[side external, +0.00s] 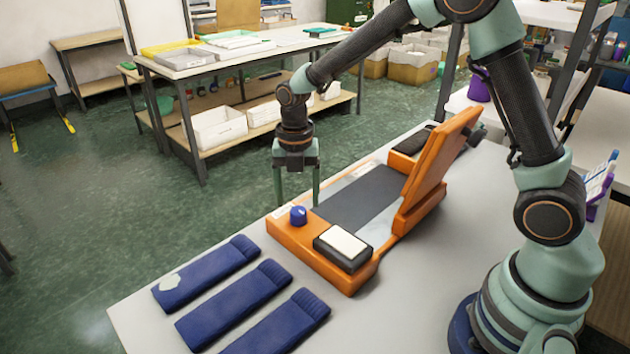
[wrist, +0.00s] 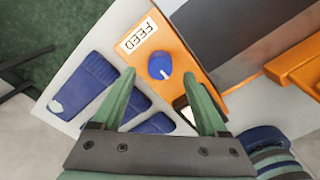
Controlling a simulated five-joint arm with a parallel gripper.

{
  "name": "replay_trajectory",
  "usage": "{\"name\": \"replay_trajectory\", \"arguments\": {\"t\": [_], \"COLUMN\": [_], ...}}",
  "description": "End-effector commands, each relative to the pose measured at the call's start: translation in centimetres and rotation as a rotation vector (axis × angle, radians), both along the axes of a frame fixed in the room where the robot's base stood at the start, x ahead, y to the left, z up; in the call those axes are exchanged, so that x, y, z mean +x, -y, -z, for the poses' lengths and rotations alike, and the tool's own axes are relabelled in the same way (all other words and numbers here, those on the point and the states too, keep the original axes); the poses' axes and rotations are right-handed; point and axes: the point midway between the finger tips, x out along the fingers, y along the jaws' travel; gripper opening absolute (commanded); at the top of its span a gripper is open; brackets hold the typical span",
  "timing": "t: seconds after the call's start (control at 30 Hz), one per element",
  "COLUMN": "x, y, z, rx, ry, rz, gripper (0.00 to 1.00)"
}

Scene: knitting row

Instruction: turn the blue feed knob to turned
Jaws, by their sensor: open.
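The blue feed knob (side external: 298,215) sits on the near-left corner of the orange machine (side external: 303,243). In the wrist view the knob (wrist: 160,65) is a round blue cap with a white pointer line, next to a white label reading FEED (wrist: 138,37). My gripper (side external: 296,203) is open and empty, its green fingers pointing down just behind the knob in the side view. In the wrist view my gripper's fingertips (wrist: 166,75) are apart, with the knob showing in the gap between them. I cannot tell whether either finger touches the knob.
A black block with a white top (side external: 343,246) is beside the knob. An orange lid (side external: 440,155) stands raised at the machine's far side. Several folded blue knitted pieces (side external: 234,303) lie on the grey table (side external: 140,318) in front. A dark bed (side external: 362,195) spans the machine.

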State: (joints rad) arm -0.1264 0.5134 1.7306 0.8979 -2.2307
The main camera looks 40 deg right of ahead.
Motion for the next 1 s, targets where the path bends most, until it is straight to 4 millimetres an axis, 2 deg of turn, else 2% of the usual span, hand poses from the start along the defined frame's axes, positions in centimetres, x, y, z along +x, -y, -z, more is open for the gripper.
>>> {"name": "replay_trajectory", "arguments": {"t": [0.1,0.2,0.57,0.77,0.8,1.0], "x": [-0.1,0.0,0.0,0.0,0.0,0.0], "y": [0.0,0.0,0.0,0.0,0.0,0.0], "z": [1.6,2.3,2.7,2.7,2.7,2.7], "rx": [0.0,0.0,0.0,0.0,0.0,0.0], "ry": [-0.003,-0.001,0.0,0.0,0.0,0.0], "rz": [0.0,0.001,0.001,0.001,0.001,0.012], "gripper": [0.76,0.76,0.76,0.03,0.0,0.0]}}
